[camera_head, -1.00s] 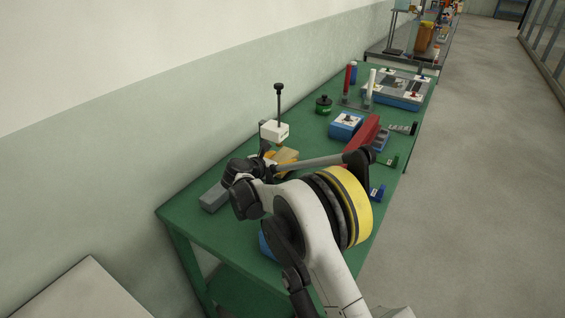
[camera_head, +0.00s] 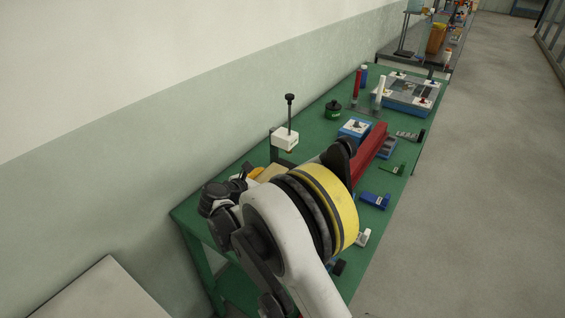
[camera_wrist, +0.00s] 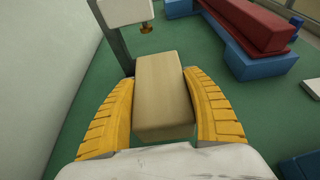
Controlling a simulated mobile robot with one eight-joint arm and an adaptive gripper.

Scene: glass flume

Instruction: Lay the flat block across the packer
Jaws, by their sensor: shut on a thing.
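A tan flat block (camera_wrist: 164,98) sits between the yellow ribbed fingers of my gripper (camera_wrist: 160,78), which is shut on it. In the wrist view the block is over the green table, close to the grey upright of a gauge stand. In the head view only a bit of the block (camera_head: 271,172) shows, and my own arm covers most of my gripper. I cannot tell for sure which thing is the packer. The gap between the block and the table cannot be judged.
The gauge stand's white head (camera_wrist: 124,10) and its brass tip (camera_wrist: 146,28) are just beyond the block. A red bar (camera_wrist: 252,22) on blue blocks (camera_wrist: 262,66) lies to the right. The wall borders the table's left.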

